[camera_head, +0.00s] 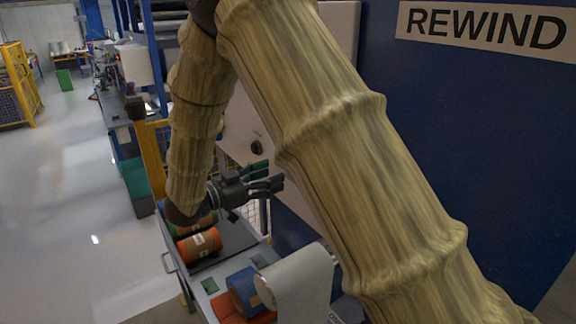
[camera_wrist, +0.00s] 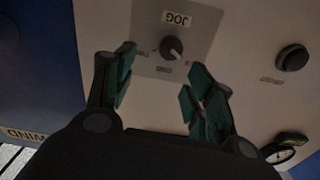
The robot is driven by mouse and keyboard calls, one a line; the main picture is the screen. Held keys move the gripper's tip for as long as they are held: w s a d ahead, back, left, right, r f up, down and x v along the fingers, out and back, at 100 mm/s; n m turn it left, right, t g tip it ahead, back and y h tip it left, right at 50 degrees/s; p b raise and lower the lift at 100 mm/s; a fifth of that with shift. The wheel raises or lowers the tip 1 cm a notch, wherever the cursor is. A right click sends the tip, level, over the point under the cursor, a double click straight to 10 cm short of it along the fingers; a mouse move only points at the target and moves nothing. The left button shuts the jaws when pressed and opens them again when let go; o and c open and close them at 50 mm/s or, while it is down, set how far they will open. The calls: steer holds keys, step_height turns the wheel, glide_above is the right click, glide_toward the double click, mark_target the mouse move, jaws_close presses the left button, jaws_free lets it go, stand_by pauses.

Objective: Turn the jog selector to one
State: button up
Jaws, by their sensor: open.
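The jog selector (camera_wrist: 171,47) is a dark round knob on a grey plate under a label reading JOG (camera_wrist: 177,18) in the wrist view. Small position labels sit around it, too blurred to read fully. My gripper (camera_wrist: 157,88) is open and empty. Its two fingers show at the left and right of the knob in that view, apart from it. In the head view my gripper (camera_head: 278,184) points right toward the pale control panel (camera_head: 240,130). A dark knob (camera_head: 256,147) shows on that panel above the gripper; I cannot tell whether it is the jog selector.
A black button (camera_wrist: 292,57) and a round gauge (camera_wrist: 283,148) sit on the panel to the right. A blue REWIND machine wall (camera_head: 480,110) stands at the right.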

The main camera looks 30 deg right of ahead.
steer(key=w+d+f+p, duration=0.1)
steer(key=w+d+p, duration=0.1)
steer(key=d, duration=0.4)
steer(key=shift+w+d+f, duration=0.15)
steer(key=shift+w+d, duration=0.15)
steer(key=shift+w, duration=0.1)
steer(key=shift+s+r, duration=0.2)
steer(key=shift+s, duration=0.05)
steer(key=c, duration=0.9)
steer(key=shift+f, duration=0.1)
steer(key=shift+c, duration=0.5)
